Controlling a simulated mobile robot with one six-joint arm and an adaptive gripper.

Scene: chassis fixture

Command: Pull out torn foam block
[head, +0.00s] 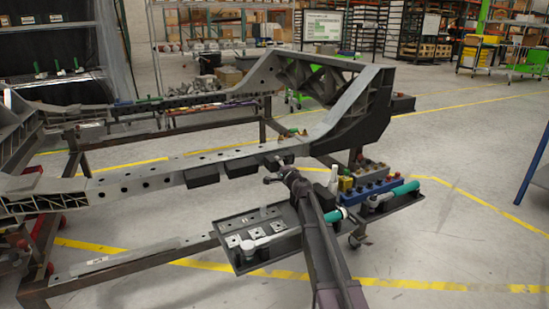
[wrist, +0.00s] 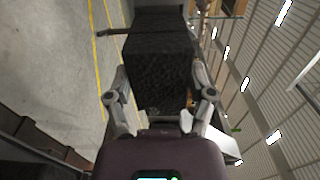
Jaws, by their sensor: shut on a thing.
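A black, rough-faced foam block (wrist: 160,62) fills the middle of the wrist view. My gripper (wrist: 158,84) has one finger on each side of it and is shut on it. In the head view my gripper (head: 272,170) is at the rightmost of the dark blocks along the underside of the grey chassis rail (head: 150,175). Two more dark blocks, a middle one (head: 240,166) and a left one (head: 202,174), sit to its left under the rail. My gripper partly hides the held block in the head view. I cannot make out a tear.
A steel frame (head: 120,280) runs low in front. Floor at right is open.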

